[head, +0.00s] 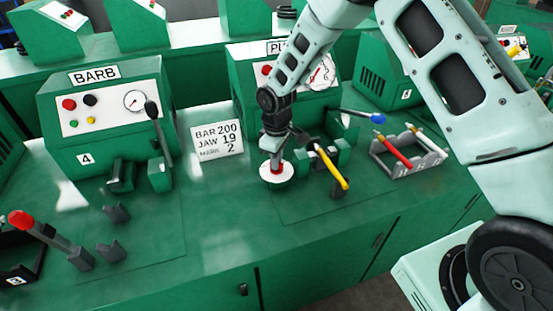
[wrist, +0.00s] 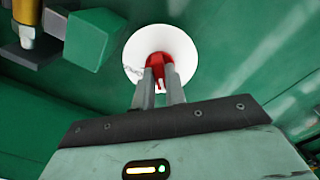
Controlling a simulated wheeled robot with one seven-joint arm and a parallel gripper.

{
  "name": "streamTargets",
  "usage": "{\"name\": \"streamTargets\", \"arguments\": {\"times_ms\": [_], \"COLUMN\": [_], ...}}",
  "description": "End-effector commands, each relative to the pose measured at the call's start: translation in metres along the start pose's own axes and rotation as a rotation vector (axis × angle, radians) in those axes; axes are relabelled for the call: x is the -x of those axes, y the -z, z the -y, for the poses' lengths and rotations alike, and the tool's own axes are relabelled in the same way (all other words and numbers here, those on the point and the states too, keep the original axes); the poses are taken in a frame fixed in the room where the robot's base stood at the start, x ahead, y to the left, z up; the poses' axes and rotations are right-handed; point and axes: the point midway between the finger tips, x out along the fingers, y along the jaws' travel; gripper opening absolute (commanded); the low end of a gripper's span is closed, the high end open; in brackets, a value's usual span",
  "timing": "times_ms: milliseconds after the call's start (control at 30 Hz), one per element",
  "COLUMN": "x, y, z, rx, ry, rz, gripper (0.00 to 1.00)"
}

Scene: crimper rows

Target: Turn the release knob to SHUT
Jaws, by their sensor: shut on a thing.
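The release knob (wrist: 158,66) is red and stands in the middle of a round white dial plate (wrist: 180,42) on the green bench. In the head view the knob (head: 276,167) and the white plate (head: 270,179) show at the foot of my gripper (head: 275,157), which points straight down. In the wrist view the two fingers of my gripper (wrist: 159,82) are closed on the red knob. Faint marks show on the left of the plate, but I cannot read them. The fingers hide part of the knob, so I cannot tell which setting it points to.
A yellow-handled lever (head: 331,167) with a green block stands just right of the plate. A card (head: 217,138) reading BAR 200, JAW 19 stands to the left. A rack (head: 408,158) of colored tools is at the right. The BARB machine (head: 105,115) is at the left.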

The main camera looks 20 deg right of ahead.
Motion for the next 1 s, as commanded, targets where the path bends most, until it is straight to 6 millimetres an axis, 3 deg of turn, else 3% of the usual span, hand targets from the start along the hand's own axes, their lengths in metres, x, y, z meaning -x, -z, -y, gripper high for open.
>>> {"name": "streamTargets", "arguments": {"times_ms": [133,167,233,533,667,1000], "x": [0.001,0.001,0.001,0.002,0.011,0.084], "y": [0.001,0.001,0.001,0.000,0.001,0.001], "z": [-0.001,-0.001,-0.001,0.000,-0.001,-0.001], "rx": [0.003,0.002,0.002,0.001,0.000,0.000], "ry": [-0.002,-0.002,-0.002,-0.001,-0.002,-0.004], "rz": [-0.001,-0.001,-0.001,-0.001,-0.003,-0.005], "gripper": [0.00,0.18,0.35,0.35,0.35,0.35]}}
